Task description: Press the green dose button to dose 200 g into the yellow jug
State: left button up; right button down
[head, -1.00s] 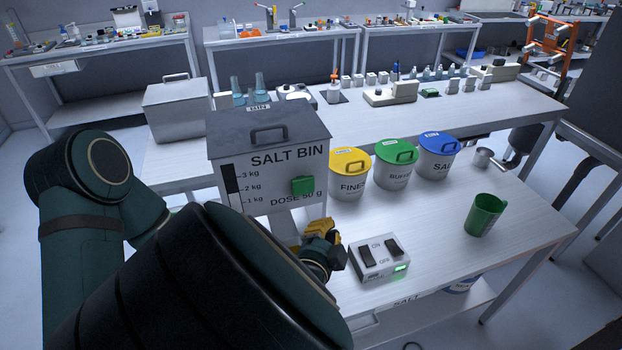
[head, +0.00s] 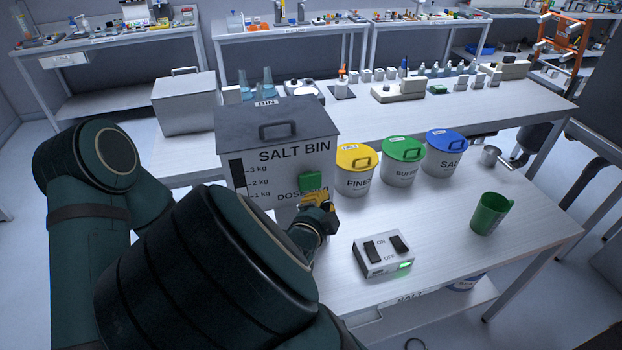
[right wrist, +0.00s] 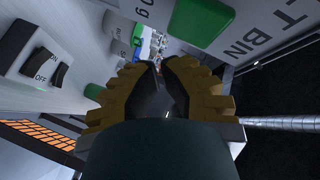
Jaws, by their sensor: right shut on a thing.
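The green dose button (head: 311,182) is on the front of the grey salt bin (head: 236,150), above lettering that begins "DOSE". My right gripper (head: 319,202), with yellow ribbed fingers, is just below the button and partly covers the lettering. In the right wrist view its fingers (right wrist: 160,90) are closed together, and what is between them cannot be made out. The green button (right wrist: 203,20) shows beyond the fingertips there; I cannot tell whether they touch. No yellow jug can be made out; the area under the bin is partly hidden by my arm. My left gripper is not in view.
A switch box (head: 383,256) with ON and OFF marks and a green light stands right of my gripper. Yellow-lidded (head: 356,172), green-lidded (head: 402,164) and blue-lidded (head: 444,155) tubs stand behind.

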aim_at(320, 186)
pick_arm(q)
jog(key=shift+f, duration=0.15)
pick_arm(e)
jog(key=shift+w+a, duration=0.3)
jog(key=shift+w, duration=0.6)
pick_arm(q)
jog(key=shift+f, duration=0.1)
pick_arm(e)
jog(key=shift+w, duration=0.15)
dwell(0.5)
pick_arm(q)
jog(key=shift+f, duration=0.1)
pick_arm(e)
jog(key=shift+w+a, duration=0.1)
jog(key=shift+w, duration=0.2)
